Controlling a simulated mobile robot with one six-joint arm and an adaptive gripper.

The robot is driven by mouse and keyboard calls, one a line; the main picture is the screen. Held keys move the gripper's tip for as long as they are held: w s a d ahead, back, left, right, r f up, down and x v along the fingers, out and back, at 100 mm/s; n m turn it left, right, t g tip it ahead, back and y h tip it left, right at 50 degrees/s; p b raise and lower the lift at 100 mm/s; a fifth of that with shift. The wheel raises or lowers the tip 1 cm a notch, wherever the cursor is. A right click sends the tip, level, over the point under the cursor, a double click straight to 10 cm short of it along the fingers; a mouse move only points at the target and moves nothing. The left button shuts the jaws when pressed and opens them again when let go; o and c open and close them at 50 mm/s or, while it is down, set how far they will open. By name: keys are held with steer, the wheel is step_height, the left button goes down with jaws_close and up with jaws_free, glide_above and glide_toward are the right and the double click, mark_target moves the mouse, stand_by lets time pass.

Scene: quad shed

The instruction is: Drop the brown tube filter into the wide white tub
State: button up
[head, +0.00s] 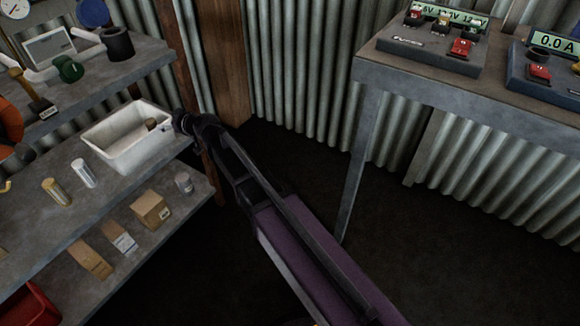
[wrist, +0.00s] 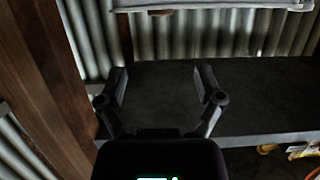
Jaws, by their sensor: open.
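The wide white tub (head: 112,157) stands on the middle shelf at the left of the head view. A small brown rounded thing (head: 151,124) shows inside it near its right end; it looks like the brown tube filter, but only part is visible. My gripper (head: 183,122) is just beyond the tub's right end, dark and small there. In the wrist view my gripper (wrist: 162,88) has its two fingers spread, with nothing between them. A tan tube (head: 55,192) and a white tube (head: 83,173) lie on the shelf in front of the tub.
A dark flat surface (wrist: 250,95) lies beyond my fingers in the wrist view. The lower shelf holds a cardboard box (head: 150,209) and a small can (head: 184,183). A wooden post (head: 222,60) stands behind. A bench (head: 500,96) with meters stands right; the floor between is clear.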

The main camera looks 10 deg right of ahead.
steer(key=s+d+f+m+g+h, duration=0.1)
steer(key=s+d+f+g+h, duration=0.15)
steer(key=d, duration=0.55)
steer(key=s+d+f+m+g+h, duration=0.15)
steer(key=s+d+f, duration=0.25)
steer(key=d, duration=0.4)
steer(key=s+d+f+m+g+h, duration=0.1)
steer(key=s+d+f+m+h, duration=0.2)
steer(key=d, duration=0.6)
steer(key=s+d+f+m+g+h, duration=0.1)
steer(key=s+d+m+g+h, duration=0.1)
steer(key=s+d, duration=0.4)
steer(key=s+d+f+m+g+h, duration=0.2)
steer(key=s+d, duration=0.4)
steer(key=d, duration=0.6)
steer(key=shift+s+f, duration=0.15)
steer(key=shift+f, duration=0.15)
step_height(320, 180, up, 39)
steer(key=p, duration=3.9)
steer(key=c, duration=0.4)
